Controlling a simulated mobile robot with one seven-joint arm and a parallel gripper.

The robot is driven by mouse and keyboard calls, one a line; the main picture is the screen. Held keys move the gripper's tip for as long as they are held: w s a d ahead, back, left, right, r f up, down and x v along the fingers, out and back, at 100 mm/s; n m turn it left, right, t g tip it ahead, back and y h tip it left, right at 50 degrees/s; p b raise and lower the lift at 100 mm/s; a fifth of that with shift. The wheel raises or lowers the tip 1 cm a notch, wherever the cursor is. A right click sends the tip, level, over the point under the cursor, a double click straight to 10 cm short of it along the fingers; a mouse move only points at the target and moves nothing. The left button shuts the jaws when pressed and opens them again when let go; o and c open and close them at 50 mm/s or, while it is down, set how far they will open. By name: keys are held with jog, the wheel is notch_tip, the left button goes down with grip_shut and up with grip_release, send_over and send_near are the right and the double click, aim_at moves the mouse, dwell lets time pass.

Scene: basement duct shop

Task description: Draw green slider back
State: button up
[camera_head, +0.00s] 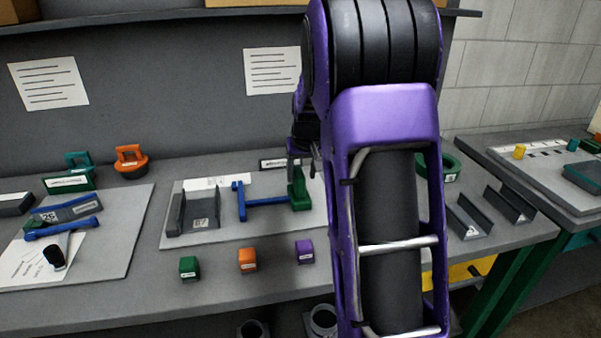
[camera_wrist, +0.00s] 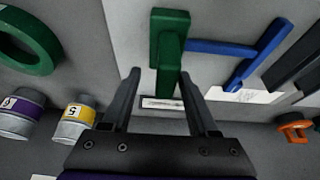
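The green slider (camera_head: 299,190) is a block with an upright part at the right end of a blue rail (camera_head: 265,202) on a light grey board. In the wrist view the green slider (camera_wrist: 168,45) shows a wide top and a narrower body, with the blue rail (camera_wrist: 220,47) running off to the right. My gripper (camera_wrist: 160,80) is open, and the narrower green body appears between its two fingers with gaps on both sides. In the head view my gripper (camera_head: 301,162) is just above and behind the slider, partly hidden by my arm.
A grey channel (camera_head: 193,212) stands left of the rail on the same board (camera_head: 235,236). Green (camera_head: 189,268), orange (camera_head: 247,261) and purple (camera_head: 304,251) blocks sit along the front of the bench. A green ring (camera_wrist: 28,42) and two cans lie left in the wrist view.

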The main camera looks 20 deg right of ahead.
jog(key=p+v, duration=0.2)
jog(key=v, duration=1.5)
jog(key=shift+r+p, duration=0.2)
jog(key=shift+p, duration=0.1)
